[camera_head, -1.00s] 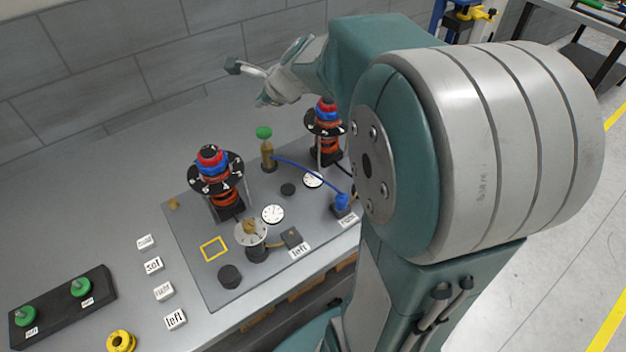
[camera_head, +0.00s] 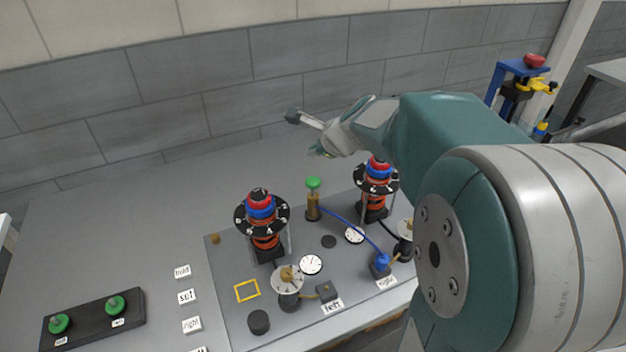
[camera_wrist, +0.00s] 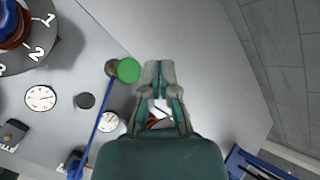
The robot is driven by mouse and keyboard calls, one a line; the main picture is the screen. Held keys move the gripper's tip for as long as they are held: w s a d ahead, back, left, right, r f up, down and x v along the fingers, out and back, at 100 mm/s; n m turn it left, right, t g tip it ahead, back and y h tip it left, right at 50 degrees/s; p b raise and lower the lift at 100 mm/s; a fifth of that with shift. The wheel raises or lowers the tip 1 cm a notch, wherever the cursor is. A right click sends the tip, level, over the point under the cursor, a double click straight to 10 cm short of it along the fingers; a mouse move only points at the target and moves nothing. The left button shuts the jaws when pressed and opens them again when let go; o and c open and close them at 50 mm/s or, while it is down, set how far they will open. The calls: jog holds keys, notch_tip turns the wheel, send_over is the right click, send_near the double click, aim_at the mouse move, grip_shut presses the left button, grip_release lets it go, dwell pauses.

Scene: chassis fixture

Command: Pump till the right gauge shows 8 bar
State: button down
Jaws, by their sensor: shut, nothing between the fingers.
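The pump is a brass cylinder (camera_head: 313,208) with a green knob (camera_head: 313,183) on top. A blue hose (camera_head: 345,222) runs from it to a blue connector (camera_head: 382,263) by the "right" label (camera_head: 386,282). The right gauge (camera_head: 355,235) is a small white dial; its reading is too small to make out. The left gauge (camera_head: 311,264) sits nearer the front. My gripper (camera_head: 319,151) is shut and empty above the pump. In the wrist view the green knob (camera_wrist: 129,70) lies just left of my closed fingertips (camera_wrist: 159,66), apart from them in the picture.
Two columns with numbered black discs stand at left (camera_head: 262,216) and right (camera_head: 377,178) of the pump. A black box (camera_head: 92,318) with green knobs and several label blocks (camera_head: 187,297) lie left. A tiled wall is behind; the bench left of the plate is mostly clear.

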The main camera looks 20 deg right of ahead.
aim_at(314, 180)
jog(key=shift+f, duration=2.75)
jog(key=shift+f, duration=0.15)
jog(key=shift+f, duration=0.2)
jog(key=shift+f, duration=1.3)
dwell(0.5)
jog(key=shift+r, duration=1.75)
jog(key=shift+r, duration=2.5)
